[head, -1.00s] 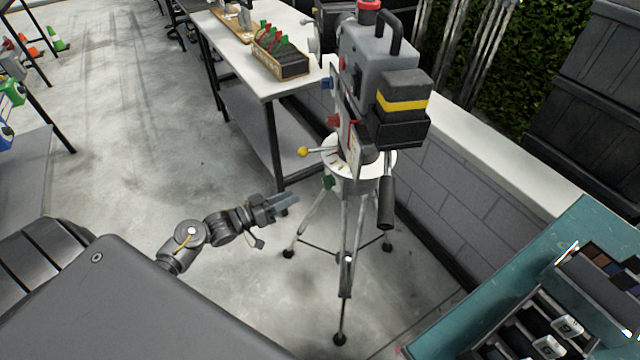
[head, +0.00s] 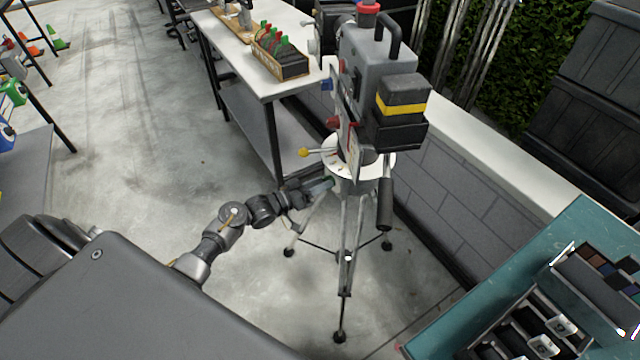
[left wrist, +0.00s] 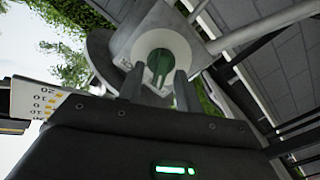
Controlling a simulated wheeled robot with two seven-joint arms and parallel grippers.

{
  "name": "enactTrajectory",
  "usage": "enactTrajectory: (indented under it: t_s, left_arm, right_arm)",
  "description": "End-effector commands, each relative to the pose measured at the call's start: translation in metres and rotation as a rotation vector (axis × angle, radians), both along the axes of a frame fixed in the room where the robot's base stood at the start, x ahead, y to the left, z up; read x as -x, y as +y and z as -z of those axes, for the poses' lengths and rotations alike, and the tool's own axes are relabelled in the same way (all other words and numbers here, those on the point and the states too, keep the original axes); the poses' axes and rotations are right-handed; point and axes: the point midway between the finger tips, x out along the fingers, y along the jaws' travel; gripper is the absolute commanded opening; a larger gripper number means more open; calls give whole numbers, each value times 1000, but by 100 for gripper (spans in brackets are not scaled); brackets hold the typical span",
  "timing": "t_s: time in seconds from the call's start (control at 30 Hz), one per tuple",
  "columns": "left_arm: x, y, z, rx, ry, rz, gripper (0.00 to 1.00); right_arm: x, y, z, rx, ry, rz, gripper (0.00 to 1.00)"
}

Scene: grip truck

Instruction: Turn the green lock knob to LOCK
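The green lock knob (left wrist: 162,64) sits in a pale round dial on the grey tripod head (left wrist: 150,30), straight ahead of my left gripper in the left wrist view. The knob's bar is nearly upright in that picture. My left gripper (left wrist: 157,84) is open, its two dark fingers on either side of the knob; I cannot tell whether they touch it. In the head view my left gripper (head: 324,186) is at the left side of the tripod head and mostly hides the knob. Lettering by the dial is too small to read. My right gripper is not in view.
The grey camera (head: 378,62) with a black and yellow box stands on the tripod (head: 346,240). A white-topped workbench (head: 262,84) is behind; a teal cart (head: 440,338) stands at lower right.

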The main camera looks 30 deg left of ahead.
Motion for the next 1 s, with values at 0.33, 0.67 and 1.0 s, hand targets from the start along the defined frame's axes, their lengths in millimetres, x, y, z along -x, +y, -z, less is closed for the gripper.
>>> enactTrajectory:
  t_s: [0.33,0.67,1.0]
  left_arm:
    - [0,0,0,0,0,0,18]
    - [0,0,0,-3,-2,0,0]
    - [1,-1,0,-104,-61,1,0]
  right_arm:
    - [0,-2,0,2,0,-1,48]
    - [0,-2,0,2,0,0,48]
    - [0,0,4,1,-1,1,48]
